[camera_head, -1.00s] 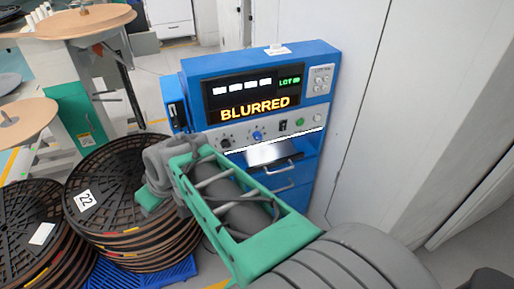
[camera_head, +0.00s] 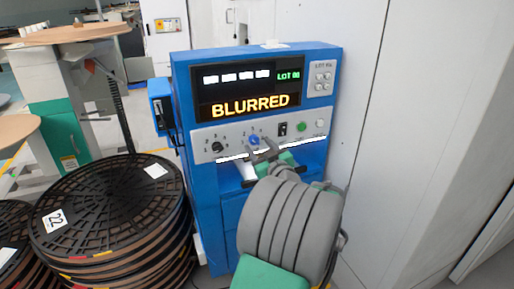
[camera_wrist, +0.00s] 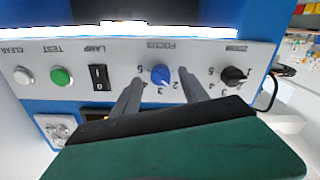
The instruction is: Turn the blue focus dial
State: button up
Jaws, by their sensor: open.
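The blue focus dial (camera_head: 253,141) is on the light grey control panel of the blue machine, below a display that reads BLURRED. In the wrist view the blue focus dial (camera_wrist: 160,74) has a white pointer mark and numbers around it. My gripper (camera_wrist: 157,80) is open, with one finger to each side of the dial in that picture. I cannot tell whether either finger touches it. In the head view my gripper (camera_head: 262,149) is at the panel just by the dial, and my wrist hides part of the panel's lower edge.
A black knob (camera_wrist: 234,75) sits beside the dial, near one finger. On the other side are a black lamp switch (camera_wrist: 98,77), a green test button (camera_wrist: 61,76) and a white clear button (camera_wrist: 22,76). Stacked black reels (camera_head: 105,210) stand left of the machine.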

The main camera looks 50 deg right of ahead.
jog(key=shift+x, duration=0.95)
jog(key=shift+c, duration=0.2)
grip_shut()
